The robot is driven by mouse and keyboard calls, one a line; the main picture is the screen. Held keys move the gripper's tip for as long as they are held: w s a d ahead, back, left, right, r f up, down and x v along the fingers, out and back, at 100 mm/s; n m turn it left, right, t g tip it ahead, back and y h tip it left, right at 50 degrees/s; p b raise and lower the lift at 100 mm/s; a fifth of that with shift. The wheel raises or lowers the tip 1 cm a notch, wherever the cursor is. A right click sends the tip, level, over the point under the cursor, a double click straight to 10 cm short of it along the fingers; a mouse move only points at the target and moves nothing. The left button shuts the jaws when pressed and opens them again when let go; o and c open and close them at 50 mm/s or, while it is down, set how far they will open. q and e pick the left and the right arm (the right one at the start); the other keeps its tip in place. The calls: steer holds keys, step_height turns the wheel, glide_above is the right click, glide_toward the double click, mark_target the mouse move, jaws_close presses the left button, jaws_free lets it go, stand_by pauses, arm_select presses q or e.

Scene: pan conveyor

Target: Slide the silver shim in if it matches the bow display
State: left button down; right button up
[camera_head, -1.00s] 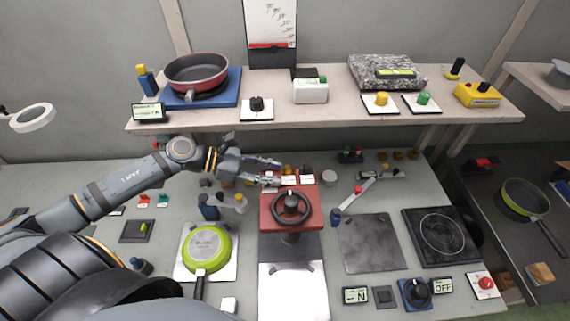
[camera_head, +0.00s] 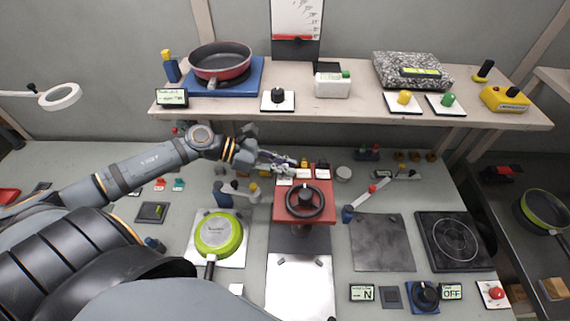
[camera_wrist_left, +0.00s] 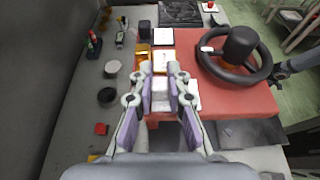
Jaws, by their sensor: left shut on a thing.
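My left gripper (camera_head: 291,167) reaches over the back of the red wheel press (camera_head: 304,214), at the row of shims and white labels. It is shut on a small pale piece between its fingertips, seemingly the silver shim; the fingers hide most of it. In the left wrist view the gripper (camera_wrist_left: 163,72) points at this row. A yellow shim (camera_head: 304,163) and a dark shim (camera_head: 322,167) stand to the right of the fingers. A lit display (camera_head: 420,72) sits on the granite block (camera_head: 392,70); its text is too small to read. My right gripper is out of view.
The black handwheel (camera_head: 305,200) stands close in front of the gripper. A green pan (camera_head: 218,233) lies at the left front. The shelf (camera_head: 360,112) overhangs the back with a red pan (camera_head: 220,63). A dark plate (camera_head: 382,242) and a hob (camera_head: 455,240) are at right.

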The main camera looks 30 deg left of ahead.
arm_select(q)
steer(key=shift+s+d+r+p, duration=0.15)
steer(key=shift+s+r+p, duration=0.05)
steer(key=shift+s+p, duration=0.15)
steer(key=shift+f, duration=0.2)
steer(key=c, duration=1.3)
jaws_free()
steer(key=shift+s+d, duration=0.1)
